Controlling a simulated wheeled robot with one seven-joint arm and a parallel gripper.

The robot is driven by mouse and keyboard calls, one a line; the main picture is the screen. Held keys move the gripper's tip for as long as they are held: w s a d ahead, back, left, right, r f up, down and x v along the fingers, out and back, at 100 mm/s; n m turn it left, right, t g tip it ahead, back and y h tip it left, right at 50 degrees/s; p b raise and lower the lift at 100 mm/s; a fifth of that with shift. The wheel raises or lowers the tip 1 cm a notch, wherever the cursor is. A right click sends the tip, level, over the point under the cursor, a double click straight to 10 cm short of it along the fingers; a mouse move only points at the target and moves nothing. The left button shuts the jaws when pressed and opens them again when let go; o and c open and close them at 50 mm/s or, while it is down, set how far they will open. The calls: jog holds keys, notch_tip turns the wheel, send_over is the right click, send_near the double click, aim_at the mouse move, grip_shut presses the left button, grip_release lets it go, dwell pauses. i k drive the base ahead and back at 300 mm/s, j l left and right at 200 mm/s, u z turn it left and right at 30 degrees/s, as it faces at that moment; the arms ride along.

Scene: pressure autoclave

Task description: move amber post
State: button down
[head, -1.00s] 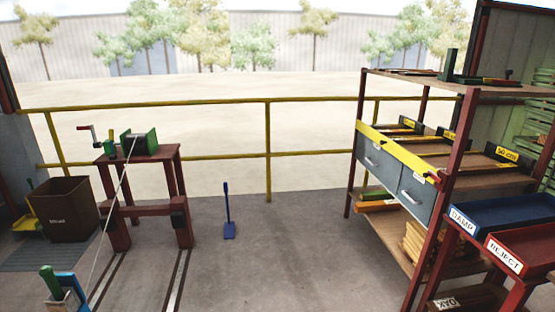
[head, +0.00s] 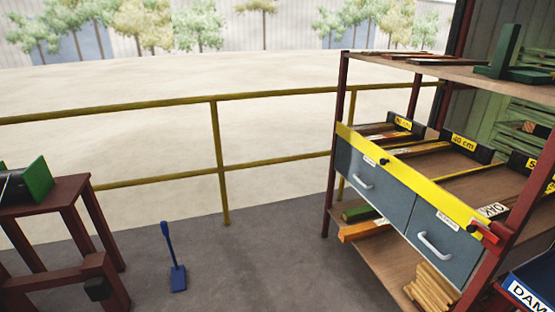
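My gripper is not in view. No single thing stands out for sure as the amber post. An amber-orange wooden piece (head: 363,231) lies on the lower shelf, beside a green piece (head: 358,213). Amber-brown strips (head: 416,149) lie in the labelled bays of the middle shelf, partly hidden by the yellow front bar (head: 408,180). More pale yellow-orange sticks (head: 434,284) are heaped lower right on the shelf.
The red-framed rack (head: 329,185) has two grey drawers (head: 375,184) and a red latch (head: 484,232). A blue tray (head: 530,290) is at the lower right. A yellow railing (head: 220,165) crosses behind. A blue shovel (head: 174,262) and a red stand (head: 65,200) are left. Floor between is clear.

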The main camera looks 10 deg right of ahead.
aim_at(349, 234)
jog(key=i+z, duration=0.35)
jog(key=i, duration=0.2)
jog(key=i+j+z, duration=0.1)
jog(key=i+z, duration=0.3)
jog(key=i, duration=0.15)
jog(key=i+j+u, duration=0.1)
jog(key=i+j, duration=0.2)
jog(key=i, duration=0.15)
jog(key=i+j+u, duration=0.1)
jog(key=i+j, duration=0.15)
jog(key=i, duration=0.2)
jog(key=i+j, duration=0.2)
jog(key=i, duration=0.3)
jog(key=i+j+u, duration=0.15)
jog(key=i, duration=0.3)
jog(key=j, duration=0.1)
